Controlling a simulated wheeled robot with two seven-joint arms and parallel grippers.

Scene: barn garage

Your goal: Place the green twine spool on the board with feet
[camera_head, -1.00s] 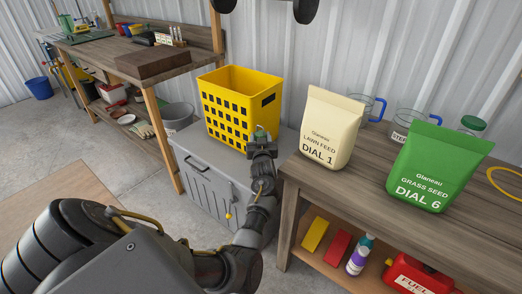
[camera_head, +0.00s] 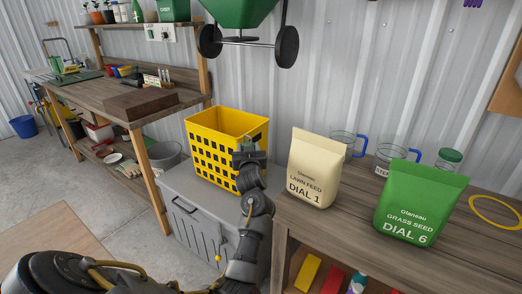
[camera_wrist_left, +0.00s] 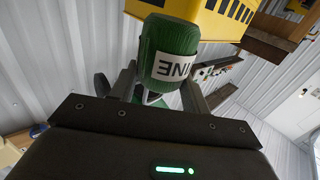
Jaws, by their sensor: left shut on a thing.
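The green twine spool (camera_wrist_left: 170,50), with a white label, is held between the fingers of my left gripper in the left wrist view. In the head view my left gripper (camera_head: 249,153) is shut on it, in front of the yellow basket's right side; only a little of the spool shows there. A thick dark brown board (camera_head: 142,104) lies on the workbench at the left, well away from the gripper. Its feet cannot be made out. My right gripper is not in view.
The yellow basket (camera_head: 205,150) stands on a grey chest (camera_head: 185,195). The left workbench (camera_head: 100,90) also bears a small rack and coloured bins. A cream bag (camera_head: 312,175) and a green bag (camera_head: 420,205) stand on the right table. A green wheelbarrow (camera_head: 240,12) hangs on the wall.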

